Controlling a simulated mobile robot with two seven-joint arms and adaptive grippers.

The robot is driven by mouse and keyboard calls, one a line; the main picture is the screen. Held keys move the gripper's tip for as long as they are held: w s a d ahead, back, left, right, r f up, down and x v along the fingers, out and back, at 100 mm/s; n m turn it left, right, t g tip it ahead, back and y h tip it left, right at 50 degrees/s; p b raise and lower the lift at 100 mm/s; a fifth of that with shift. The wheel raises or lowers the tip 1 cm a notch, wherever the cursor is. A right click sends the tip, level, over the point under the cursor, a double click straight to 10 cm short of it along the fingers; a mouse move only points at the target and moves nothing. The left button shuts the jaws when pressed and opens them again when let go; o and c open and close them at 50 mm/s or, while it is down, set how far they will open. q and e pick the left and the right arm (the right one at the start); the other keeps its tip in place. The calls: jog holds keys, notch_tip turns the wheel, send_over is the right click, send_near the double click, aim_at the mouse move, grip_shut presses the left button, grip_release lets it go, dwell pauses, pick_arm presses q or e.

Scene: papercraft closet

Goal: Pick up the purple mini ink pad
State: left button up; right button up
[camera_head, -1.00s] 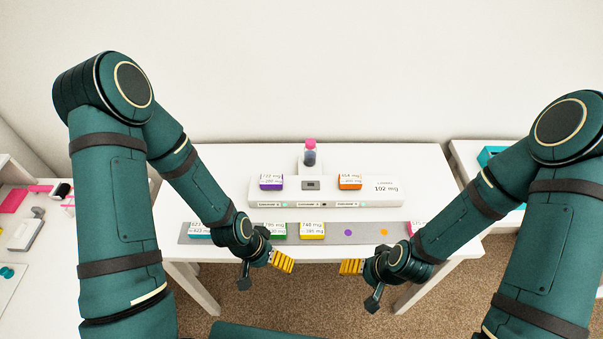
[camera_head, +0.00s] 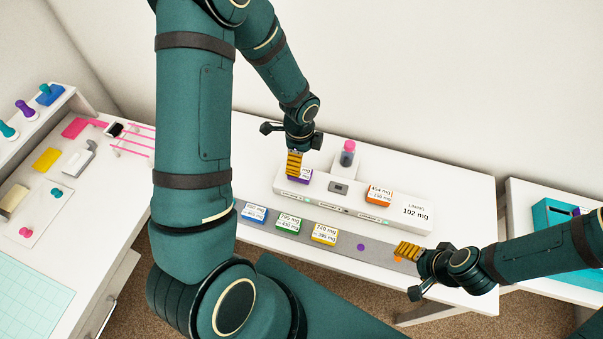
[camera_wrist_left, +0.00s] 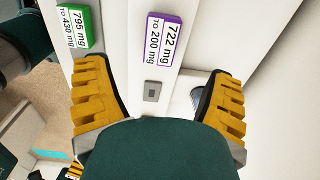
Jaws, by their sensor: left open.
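The purple mini ink pad (camera_head: 299,179) sits on the left part of the white raised stand, partly hidden by my left gripper in the head view. In the left wrist view the purple ink pad (camera_wrist_left: 164,38) shows its white label reading 722 mg, ahead of and between the lines of the fingers. My left gripper (camera_head: 294,163) is open and empty, close above the pad. Its two yellow ribbed fingers are spread wide in the left wrist view (camera_wrist_left: 157,72). My right gripper (camera_head: 409,250) is over the right part of the grey strip; its opening is unclear.
An orange pad (camera_head: 379,194) sits farther right on the stand (camera_head: 405,212). A pink-capped bottle (camera_head: 347,153) stands behind. Blue, green (camera_head: 288,224) and yellow (camera_head: 324,234) pads lie on the grey strip (camera_head: 345,248) in front. A side desk (camera_head: 105,185) with tools is at left.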

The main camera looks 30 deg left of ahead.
pick_arm(q)
notch_tip(320, 180, down, 2)
jog(key=shift+w+f, duration=0.1)
jog(key=shift+f, duration=3)
jog(key=c, duration=1.3)
